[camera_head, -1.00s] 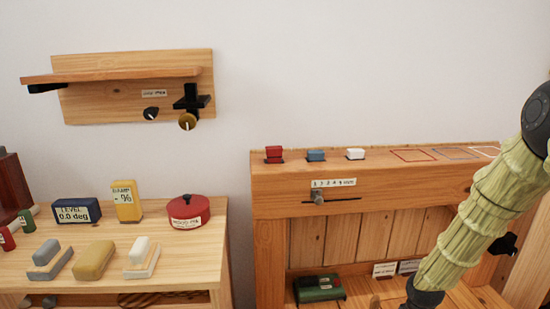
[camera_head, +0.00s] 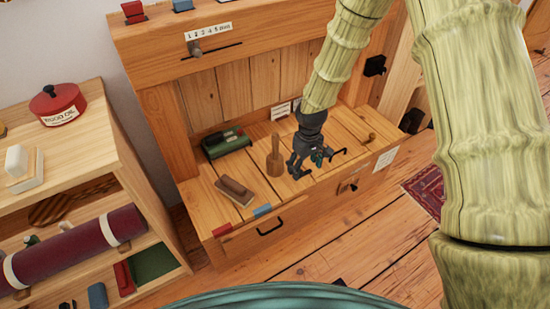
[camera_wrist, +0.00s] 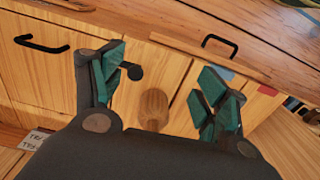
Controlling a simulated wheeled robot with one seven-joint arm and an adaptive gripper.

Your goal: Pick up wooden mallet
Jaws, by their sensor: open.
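The wooden mallet (camera_head: 275,158) stands upright on the plank bench top, its narrow handle up and its thick head down. My gripper (camera_head: 312,166) is just to the right of it in the head view, low over the planks and apart from it. In the wrist view my gripper (camera_wrist: 163,85) is open, with teal finger pads spread and nothing between them. A round-ended wooden piece, seemingly the mallet (camera_wrist: 153,106), shows between and below the fingers there, partly hidden by the dark palm.
A brown wooden block (camera_head: 235,191) lies left of the mallet, and a green-and-black box (camera_head: 226,142) stands behind it. Red and blue markings sit along the front edge, above a black drawer handle (camera_head: 270,228). A brass knob (camera_head: 371,137) is to the right.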

